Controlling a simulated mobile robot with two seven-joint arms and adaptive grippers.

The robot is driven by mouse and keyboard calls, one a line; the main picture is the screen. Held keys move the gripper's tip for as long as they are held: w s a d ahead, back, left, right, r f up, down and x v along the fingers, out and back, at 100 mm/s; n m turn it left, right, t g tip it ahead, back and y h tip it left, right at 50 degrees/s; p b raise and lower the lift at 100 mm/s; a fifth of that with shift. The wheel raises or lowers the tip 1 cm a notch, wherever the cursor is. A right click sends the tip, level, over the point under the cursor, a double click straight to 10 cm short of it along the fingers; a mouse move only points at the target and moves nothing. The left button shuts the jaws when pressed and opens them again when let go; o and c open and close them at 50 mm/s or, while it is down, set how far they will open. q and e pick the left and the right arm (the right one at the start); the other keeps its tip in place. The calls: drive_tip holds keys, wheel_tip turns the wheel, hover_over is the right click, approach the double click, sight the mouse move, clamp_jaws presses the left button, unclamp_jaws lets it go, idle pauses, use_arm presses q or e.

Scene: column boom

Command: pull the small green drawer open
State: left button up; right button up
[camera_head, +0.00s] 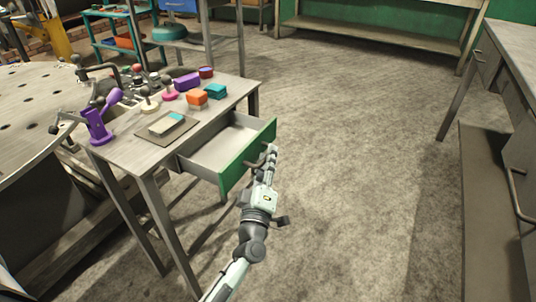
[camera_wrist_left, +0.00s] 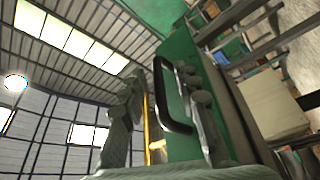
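The small drawer's green front (camera_head: 248,157) stands well out from the small grey table, and the drawer's pale inside shows behind it. My left gripper (camera_head: 271,152) is at the outer face of this front, at the handle. In the left wrist view the green front (camera_wrist_left: 182,55) fills the middle, with its dark loop handle (camera_wrist_left: 162,88). The handle lies between the two spread fingers of my left gripper (camera_wrist_left: 165,105), with a gap on the left side. The gripper is open around the handle; whether the right finger touches it I cannot tell. My right gripper is not in view.
The table top (camera_head: 135,149) bears a purple clamp-like thing (camera_head: 98,125), a grey mat with a small block, an orange block (camera_head: 197,98), a teal block and several knobs. A grey workbench (camera_head: 510,60) stands at the right. The floor (camera_head: 350,150) between is clear.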

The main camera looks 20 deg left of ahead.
use_arm(q)
drive_tip(key=v, duration=0.6)
idle(0.4)
